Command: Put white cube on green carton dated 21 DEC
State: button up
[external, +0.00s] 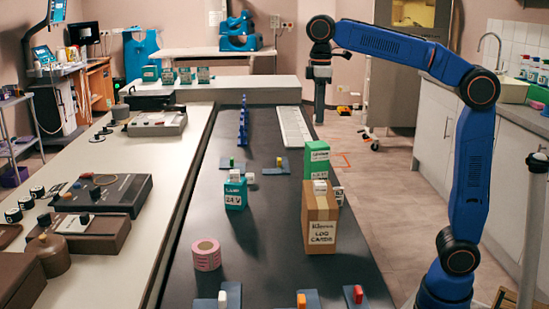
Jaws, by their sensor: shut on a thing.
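The brown box (320,220) marked LOG CARDS stands mid-table with a pale block on top. A pink roll (206,255) stands front left. Blue pads with coloured pieces lie at the front edge and mid-table.

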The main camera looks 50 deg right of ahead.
jog(key=shift+f, duration=3.15)
jog(key=o, duration=1)
jog(key=shift+f, duration=0.15)
notch_tip(320, 180, up, 12)
jog(key=shift+r, duration=0.2)
